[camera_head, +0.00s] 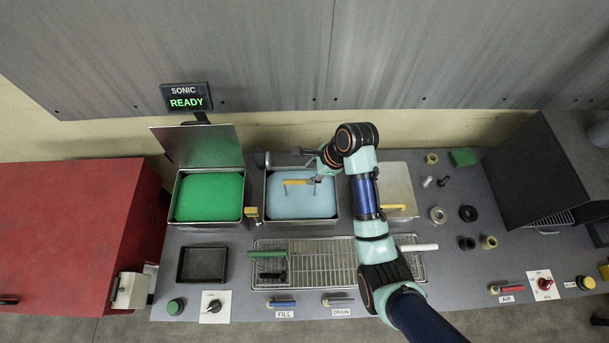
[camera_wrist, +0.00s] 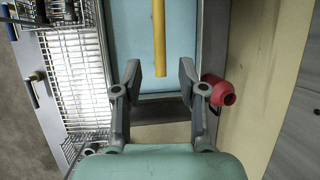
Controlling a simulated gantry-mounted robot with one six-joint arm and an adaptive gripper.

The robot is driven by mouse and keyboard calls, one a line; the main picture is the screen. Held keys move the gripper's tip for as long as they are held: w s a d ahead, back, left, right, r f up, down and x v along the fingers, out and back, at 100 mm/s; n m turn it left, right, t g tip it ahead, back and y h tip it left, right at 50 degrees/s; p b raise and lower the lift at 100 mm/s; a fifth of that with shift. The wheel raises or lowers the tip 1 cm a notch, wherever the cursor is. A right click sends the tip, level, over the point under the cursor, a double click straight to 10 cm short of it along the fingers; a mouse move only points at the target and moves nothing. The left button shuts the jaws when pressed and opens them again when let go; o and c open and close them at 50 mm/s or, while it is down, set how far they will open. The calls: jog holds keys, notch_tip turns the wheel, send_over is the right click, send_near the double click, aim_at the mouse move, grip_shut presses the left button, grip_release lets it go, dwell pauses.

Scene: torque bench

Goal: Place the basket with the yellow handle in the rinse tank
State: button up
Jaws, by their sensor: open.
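The yellow handle (camera_head: 297,182) shows over the blue liquid of the middle tank (camera_head: 337,219), which I take for the rinse tank. The basket's body below the handle cannot be made out. My gripper (camera_head: 316,179) is at the handle's right end, over the tank. In the wrist view the yellow handle (camera_wrist: 159,40) runs down from the top edge, and its near end lies between the open fingers of my gripper (camera_wrist: 160,70). There is a gap on both sides; I cannot tell the height between them.
A green-filled tank (camera_head: 241,219) with a raised lid (camera_head: 198,146) stands left, under a READY display (camera_head: 187,98). A wire rack (camera_head: 320,265) lies in front, with a green handle (camera_head: 267,254). A dark tray (camera_head: 203,263) is front left. A red part (camera_wrist: 219,90) is beside my gripper.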

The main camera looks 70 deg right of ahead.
jog(key=shift+v, duration=1.1)
jog(key=w+a+r+n+t+h, duration=0.15)
jog(key=w+a+r+n, duration=0.25)
jog(key=w+a+n, duration=0.4)
jog(key=w+a+r+n+t, duration=0.2)
jog(key=w+a+r+n, duration=0.15)
jog(key=a+n, duration=0.4)
jog(key=w+a+r+n+t, duration=0.1)
jog(key=w+a+r+n, duration=0.45)
jog(key=a, duration=0.45)
jog(key=s+a+r+n+t, duration=0.1)
jog(key=a+r+n, duration=0.2)
jog(key=a+n, duration=0.2)
jog(key=a+r+n+t+y, duration=0.1)
jog(key=a+r+n, duration=0.3)
jog(key=a, duration=0.4)
jog(key=shift+s+n+t, duration=0.4)
jog(key=shift+n+t, duration=0.35)
jog(key=shift+n, duration=0.15)
jog(key=shift+y, duration=0.25)
